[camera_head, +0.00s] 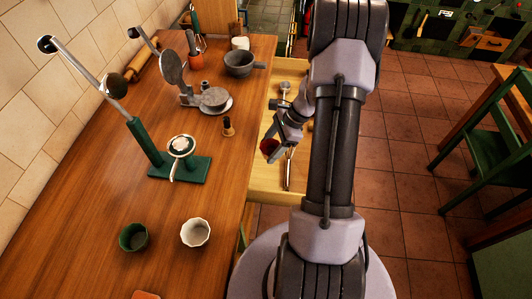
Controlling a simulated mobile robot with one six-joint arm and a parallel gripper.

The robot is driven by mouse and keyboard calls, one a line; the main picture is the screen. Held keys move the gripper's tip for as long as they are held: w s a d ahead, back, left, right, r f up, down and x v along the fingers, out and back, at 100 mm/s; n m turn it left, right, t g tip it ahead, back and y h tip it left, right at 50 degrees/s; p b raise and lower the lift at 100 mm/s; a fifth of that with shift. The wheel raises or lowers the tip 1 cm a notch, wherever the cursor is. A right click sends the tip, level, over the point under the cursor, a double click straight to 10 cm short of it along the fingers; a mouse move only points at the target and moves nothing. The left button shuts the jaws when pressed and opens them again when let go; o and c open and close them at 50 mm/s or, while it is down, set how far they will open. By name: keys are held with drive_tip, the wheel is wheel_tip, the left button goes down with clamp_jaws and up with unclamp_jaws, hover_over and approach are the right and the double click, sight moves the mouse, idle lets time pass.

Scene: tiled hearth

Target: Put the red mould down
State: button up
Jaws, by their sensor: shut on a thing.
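The red mould (269,148) is small and dark red. It is held by my gripper (273,143), which is shut on it. My gripper is over the left side of an open wooden drawer (262,186), close to the right edge of the wooden counter (209,161). The mould appears to be above the drawer, but its exact height is hard to tell. My arm hides the right part of the drawer.
A green cup (133,237) and a white fluted cup (196,233) stand at the counter's near end. A green stand (188,170), a small brown stamp (228,127), a grey hinged iron (211,98) and a grey pan (239,64) stand farther back. Bare counter lies between.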

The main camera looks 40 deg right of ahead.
wheel_tip(320, 180, down, 12)
drive_tip(key=b, duration=0.4)
drive_tip(key=shift+d+f, duration=0.15)
drive_tip(key=o, duration=1.4)
drive_tip(key=shift+c, duration=0.2)
